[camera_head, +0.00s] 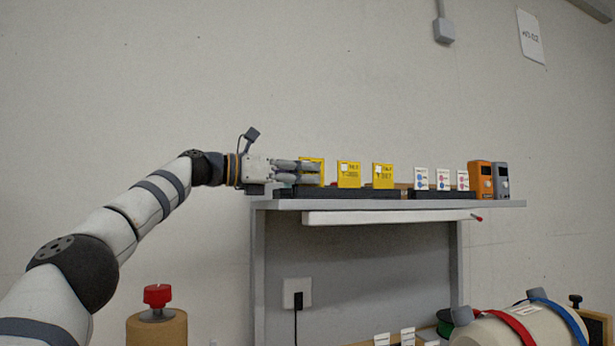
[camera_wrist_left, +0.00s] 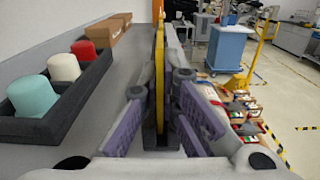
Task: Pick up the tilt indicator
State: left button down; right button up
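Several upright items stand on a shelf in the head view. The leftmost yellow tag (camera_head: 314,162) is partly hidden by my left gripper (camera_head: 318,172). Two more yellow tags, a middle one (camera_head: 348,174) and a right one (camera_head: 383,176), stand to its right; their print is too small to read surely. In the left wrist view a yellow plate (camera_wrist_left: 159,75) shows edge-on between the fingers of the left gripper (camera_wrist_left: 161,95). The fingers lie close along both sides of it; contact is unclear. My right gripper is not in view.
White cards with blue and red dots (camera_head: 443,179), an orange device (camera_head: 481,176) and a grey device (camera_head: 501,181) stand farther right on the shelf (camera_head: 400,204). In the wrist view a dark tray (camera_wrist_left: 82,100) holds teal, white and red items. The wall is behind.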

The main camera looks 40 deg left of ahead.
pick_arm(q)
jog(key=shift+r, duration=0.35)
jog(key=s+d+r, duration=0.5)
jog(key=s+r, duration=0.6)
jog(key=s, duration=0.2)
jog(key=shift+s+r+p, duration=0.15)
jog(key=shift+r+p, duration=0.25)
jog(key=shift+p, duration=0.05)
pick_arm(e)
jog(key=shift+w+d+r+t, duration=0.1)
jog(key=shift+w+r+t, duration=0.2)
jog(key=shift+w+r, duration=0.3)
